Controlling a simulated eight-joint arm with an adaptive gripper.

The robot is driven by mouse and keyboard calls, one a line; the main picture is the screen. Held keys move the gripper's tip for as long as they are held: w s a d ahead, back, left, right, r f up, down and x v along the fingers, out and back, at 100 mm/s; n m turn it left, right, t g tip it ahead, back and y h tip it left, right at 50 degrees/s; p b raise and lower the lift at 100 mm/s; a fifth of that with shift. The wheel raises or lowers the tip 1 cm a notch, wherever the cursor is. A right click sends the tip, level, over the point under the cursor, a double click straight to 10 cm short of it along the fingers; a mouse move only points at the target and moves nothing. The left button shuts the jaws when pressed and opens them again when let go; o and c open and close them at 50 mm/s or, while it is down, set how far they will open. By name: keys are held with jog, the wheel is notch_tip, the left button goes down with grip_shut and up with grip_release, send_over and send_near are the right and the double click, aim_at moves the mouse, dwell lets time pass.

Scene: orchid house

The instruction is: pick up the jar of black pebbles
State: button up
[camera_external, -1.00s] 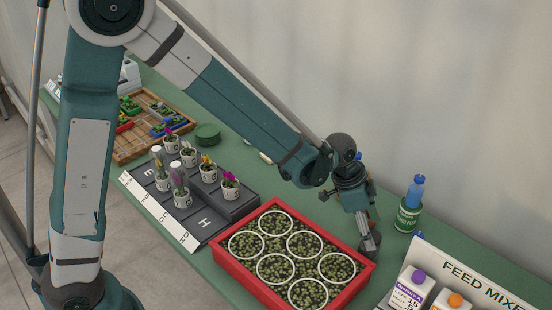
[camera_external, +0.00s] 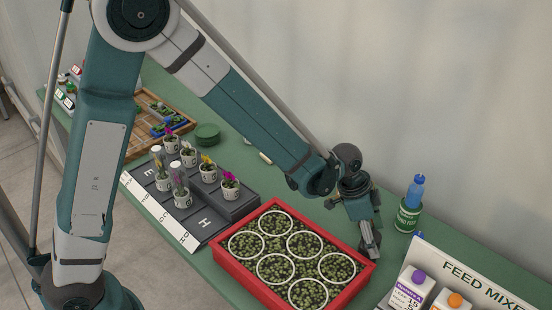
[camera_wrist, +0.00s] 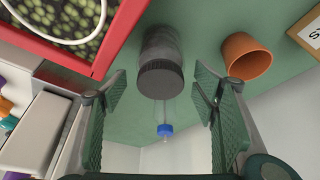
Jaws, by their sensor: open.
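The jar (camera_wrist: 161,48) is a clear-sided cylinder with dark contents and a black ribbed lid (camera_wrist: 160,79). It stands on the green table just beyond my fingertips in the wrist view. My gripper (camera_wrist: 163,84) is open, with one green pad finger on each side of the lid's line, apart from the jar. In the external view my gripper (camera_external: 371,240) is low over the table, just right of the red tray. There the gripper largely hides the jar, and I cannot make out its outline.
A terracotta pot (camera_wrist: 247,57) stands close to the jar in the wrist view. Feed cartons (camera_external: 412,290) stand at the front right.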

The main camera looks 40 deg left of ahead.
jog(key=shift+f, duration=0.25)
jog(key=shift+b+x, duration=0.5)
jog(key=shift+x, duration=2)
jog(key=shift+c, duration=0.2)
jog(key=c, duration=1.2)
